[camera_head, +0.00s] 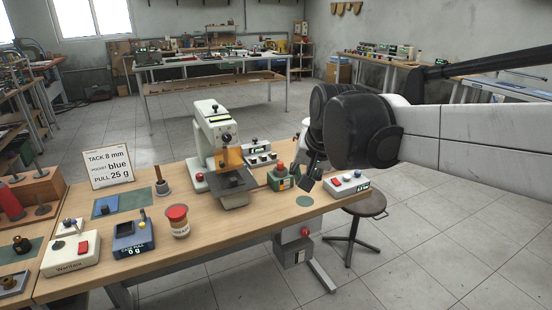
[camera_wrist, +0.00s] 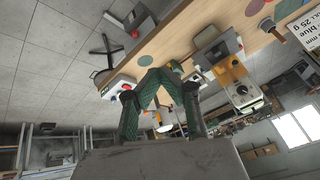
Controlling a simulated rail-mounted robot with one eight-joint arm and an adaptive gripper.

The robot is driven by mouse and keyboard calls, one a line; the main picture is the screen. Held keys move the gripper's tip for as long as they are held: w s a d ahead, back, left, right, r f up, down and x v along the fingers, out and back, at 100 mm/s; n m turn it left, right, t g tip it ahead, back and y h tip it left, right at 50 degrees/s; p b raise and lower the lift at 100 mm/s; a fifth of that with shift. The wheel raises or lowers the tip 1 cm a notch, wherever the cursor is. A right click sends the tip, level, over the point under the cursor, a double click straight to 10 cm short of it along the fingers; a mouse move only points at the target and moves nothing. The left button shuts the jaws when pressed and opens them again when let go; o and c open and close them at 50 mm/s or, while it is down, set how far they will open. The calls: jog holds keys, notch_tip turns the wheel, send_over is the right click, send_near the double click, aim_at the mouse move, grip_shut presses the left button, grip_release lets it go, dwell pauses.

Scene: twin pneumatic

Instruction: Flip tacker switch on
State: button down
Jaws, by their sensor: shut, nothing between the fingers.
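A white control box (camera_head: 346,183) with a red switch and a small display sits near the table's right end. It also shows in the wrist view (camera_wrist: 112,90), left of the fingers. Its label is too small to read, and the switch position is unclear. A white tacking machine (camera_head: 212,130) with an orange panel stands left of it and appears in the wrist view (camera_wrist: 238,85). My gripper (camera_head: 309,184) is above the table's right part, left of the white box and apart from it. In the wrist view my fingers (camera_wrist: 158,76) come together with nothing held.
A green box with a red button (camera_head: 282,178) stands beside the gripper. A stool (camera_head: 359,206) is beyond the table edge.

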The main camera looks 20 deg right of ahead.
jog(key=w+d+m+p, duration=0.1)
jog(key=w+d+m, duration=0.2)
jog(key=w+d, duration=0.5)
jog(key=m+g+p, duration=0.2)
jog(key=m+p, duration=0.1)
jog(key=m, duration=0.5)
send_over(335, 180)
jog(key=s, duration=0.5)
notch_tip(335, 180, down, 10)
jog(key=shift+w+d+r+y, duration=0.1)
jog(key=shift+w+d+y, duration=0.05)
jog(key=shift+d+y, duration=0.25)
jog(key=shift+a, duration=0.1)
jog(key=x, duration=1.4)
jog(key=shift+w+b, duration=0.1)
jog(key=shift+b, duration=0.3)
